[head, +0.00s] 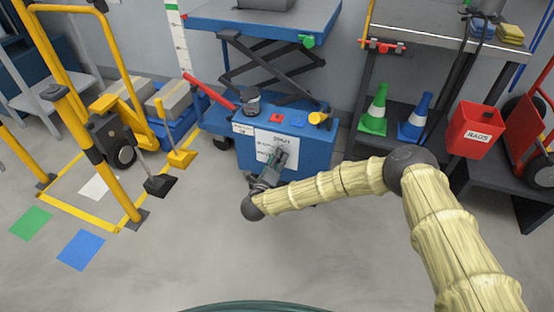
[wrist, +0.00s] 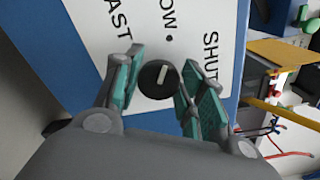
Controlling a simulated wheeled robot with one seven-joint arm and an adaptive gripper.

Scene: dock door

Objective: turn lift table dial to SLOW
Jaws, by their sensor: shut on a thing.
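The lift table's blue base (head: 243,155) stands at the centre back in the head view, with a white label panel (head: 262,139) on its front. In the wrist view the panel (wrist: 138,22) shows part of FAST at left, "OW" with a dot in the middle, and SHUT at right. The round black dial (wrist: 157,80) sits below the words. Its white pointer mark leans slightly right of straight up, roughly toward the dot by "OW". My gripper (wrist: 157,92) is shut on the dial, one teal finger on each side. The dial is hidden behind my gripper (head: 277,160) in the head view.
On the base top are red and blue buttons, a yellow knob (head: 318,117) and a dark round item (head: 251,101). A red lever (head: 208,90) juts out at left. Yellow rails stand farther left, a shelf with cones (head: 373,112) at right. The near floor is clear.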

